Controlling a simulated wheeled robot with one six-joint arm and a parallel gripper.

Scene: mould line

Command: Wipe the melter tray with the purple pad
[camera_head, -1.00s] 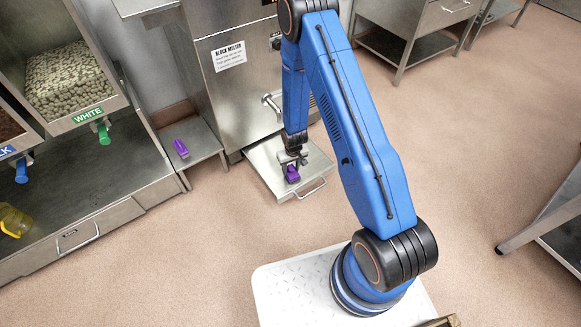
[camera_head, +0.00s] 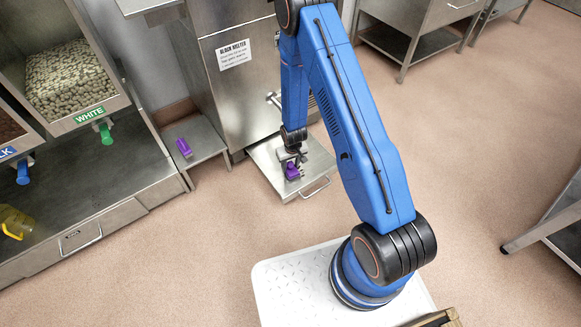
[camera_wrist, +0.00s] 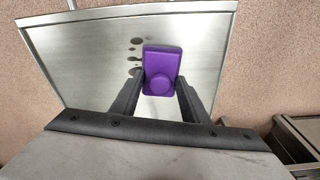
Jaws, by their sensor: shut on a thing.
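The melter tray (camera_head: 268,158) is a pulled-out steel tray low on the front of the block melter. My gripper (camera_head: 293,166) is over the tray and shut on a purple pad (camera_head: 292,172). In the wrist view the pad (camera_wrist: 162,62) sits between my two dark fingers (camera_wrist: 160,92), over the tray's bare steel (camera_wrist: 85,65). Several dark brown spots (camera_wrist: 135,55) show on the tray just left of the pad. I cannot tell whether the pad touches the tray.
A second purple object (camera_head: 184,147) lies on a small steel shelf (camera_head: 203,146) left of the melter (camera_head: 240,95). The bin with the WHITE label (camera_head: 72,85) and its green tap stand further left. The floor (camera_head: 225,225) in front of the tray is clear.

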